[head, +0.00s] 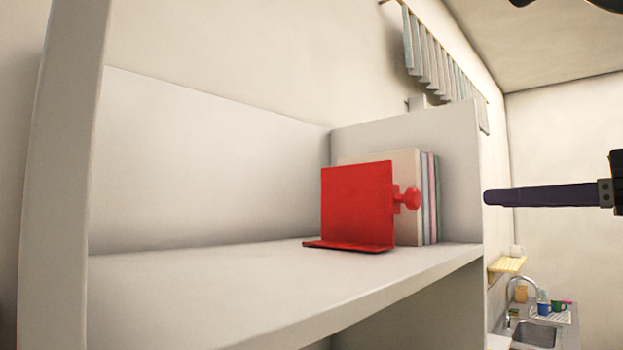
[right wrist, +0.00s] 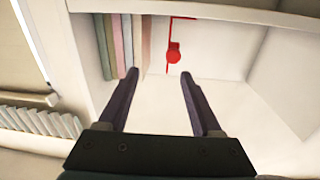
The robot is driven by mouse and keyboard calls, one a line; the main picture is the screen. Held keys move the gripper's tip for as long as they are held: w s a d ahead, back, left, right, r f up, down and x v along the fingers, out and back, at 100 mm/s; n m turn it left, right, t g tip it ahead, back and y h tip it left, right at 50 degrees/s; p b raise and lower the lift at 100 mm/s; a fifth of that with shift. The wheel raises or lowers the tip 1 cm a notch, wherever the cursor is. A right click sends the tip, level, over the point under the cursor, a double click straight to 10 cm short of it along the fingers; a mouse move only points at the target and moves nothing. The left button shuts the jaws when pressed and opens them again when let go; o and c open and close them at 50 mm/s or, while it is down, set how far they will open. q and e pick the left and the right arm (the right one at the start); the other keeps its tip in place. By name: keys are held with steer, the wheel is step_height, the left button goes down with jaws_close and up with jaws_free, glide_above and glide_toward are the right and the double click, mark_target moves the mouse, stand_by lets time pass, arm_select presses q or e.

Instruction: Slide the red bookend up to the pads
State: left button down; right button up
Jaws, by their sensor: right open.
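The red bookend (head: 357,205) stands upright on the white shelf, its foot pointing left and its round knob facing the open front. It also shows in the right wrist view (right wrist: 174,54), beyond my fingertips. The upright pads (head: 408,165), beige, pink, purple and green-grey, stand right of it by the shelf's end wall; the wrist view shows them (right wrist: 126,45) with a narrow gap before the bookend. My right gripper (head: 488,197) is outside the shelf to the right, seen edge-on; in the wrist view it (right wrist: 160,76) is open and empty. My left gripper is not in view.
The shelf board (head: 200,290) is bare left of the bookend. The end wall (head: 462,180) closes the shelf on the right. A sink (head: 535,333) with mugs lies far below at the right, and a slatted rack (head: 435,65) hangs on the wall behind.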

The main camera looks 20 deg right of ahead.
mark_target(418, 199)
steer(key=shift+n+g+y, duration=0.3)
steer(key=shift+n+y, duration=0.3)
steer(key=p+x, duration=0.2)
steer(key=x, duration=0.1)
steer(key=a+p+x, duration=0.1)
steer(key=p+x, duration=0.1)
steer(key=p, duration=0.1)
steer(key=p+x, duration=0.3)
steer(key=shift+a+r, duration=0.4)
steer(key=shift+w+a+f+p, duration=0.2)
steer(key=shift+w+p, duration=0.1)
steer(key=shift+w, duration=0.05)
jaws_close()
steer(key=shift+f, duration=0.1)
